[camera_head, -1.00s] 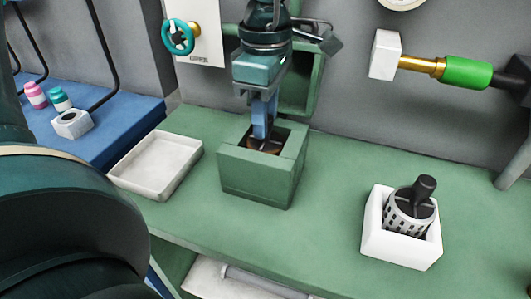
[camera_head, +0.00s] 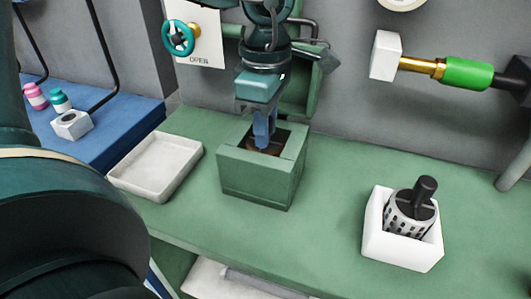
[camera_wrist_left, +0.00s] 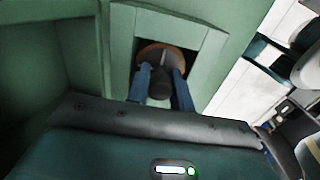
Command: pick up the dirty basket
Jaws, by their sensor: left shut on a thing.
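My left gripper (camera_head: 264,136) points down into the open top of a green box (camera_head: 255,180) in the middle of the bench. In the left wrist view its two blue fingers (camera_wrist_left: 161,92) are shut on a dark round handle (camera_wrist_left: 159,84). Under the handle a brownish round top (camera_wrist_left: 150,52) shows inside the box, probably of the dirty basket; its body is hidden by the box walls. Another basket (camera_head: 410,216), grey with slots and a black handle, stands in a white open box (camera_head: 390,250) at the right. My right gripper is not in view.
An empty white tray (camera_head: 112,183) lies left of the green box. The green bench (camera_head: 325,215) is clear between the green box and the white box. A pipe with a green sleeve (camera_head: 466,73) juts from the right. A teal wheel valve (camera_head: 178,38) is on the back wall.

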